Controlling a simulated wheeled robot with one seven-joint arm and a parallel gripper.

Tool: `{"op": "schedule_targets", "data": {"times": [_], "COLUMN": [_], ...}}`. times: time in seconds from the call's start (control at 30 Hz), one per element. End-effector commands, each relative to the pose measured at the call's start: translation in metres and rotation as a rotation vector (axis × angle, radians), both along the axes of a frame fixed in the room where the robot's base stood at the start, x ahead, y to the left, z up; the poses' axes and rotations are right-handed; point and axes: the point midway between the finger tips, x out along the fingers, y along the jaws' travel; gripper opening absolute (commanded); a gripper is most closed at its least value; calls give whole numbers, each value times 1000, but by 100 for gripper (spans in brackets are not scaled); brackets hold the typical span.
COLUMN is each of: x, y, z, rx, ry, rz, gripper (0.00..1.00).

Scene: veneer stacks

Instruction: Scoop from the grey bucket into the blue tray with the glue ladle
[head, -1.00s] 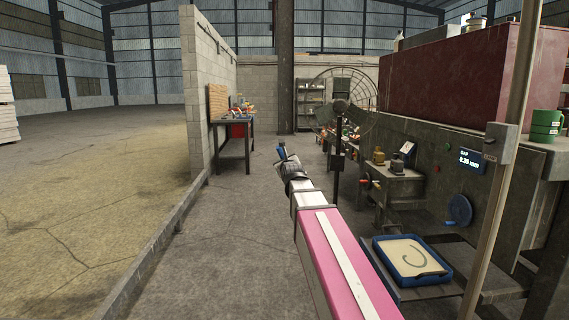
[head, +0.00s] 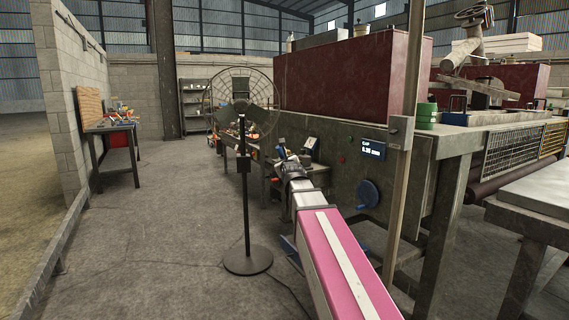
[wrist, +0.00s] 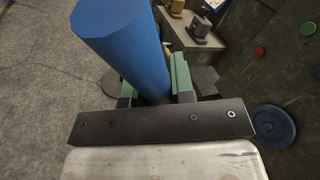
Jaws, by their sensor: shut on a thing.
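My gripper (head: 283,158) is at the far end of my outstretched arm in the head view. In the wrist view my gripper (wrist: 155,88) has its green-padded fingers on either side of a thick blue cylinder (wrist: 120,38) and is shut on it. The cylinder looks like a handle; no ladle bowl shows, so I cannot tell that it is the glue ladle. A small blue piece (head: 281,146) shows at the gripper in the head view. A blue edge (head: 289,244) low beside my arm may be the blue tray, mostly hidden. I cannot make out a grey bucket.
A black pedestal fan (head: 244,190) stands on the floor left of my arm. A large grey machine with a blue handwheel (head: 367,193) and a wooden post (head: 408,130) stand to the right. A side table (head: 112,128) stands left.

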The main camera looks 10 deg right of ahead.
Motion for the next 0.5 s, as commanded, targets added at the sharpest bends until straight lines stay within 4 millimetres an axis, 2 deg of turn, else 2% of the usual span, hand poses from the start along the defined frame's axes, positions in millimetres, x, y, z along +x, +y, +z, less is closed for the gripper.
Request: {"op": "schedule_targets", "data": {"times": [0.23,0.5], "x": [1,4], "y": [-4,-23], "z": [-4,-28], "rx": [0,2], "ry": [0,1], "rz": [-2,-10], "gripper": [0,0]}}
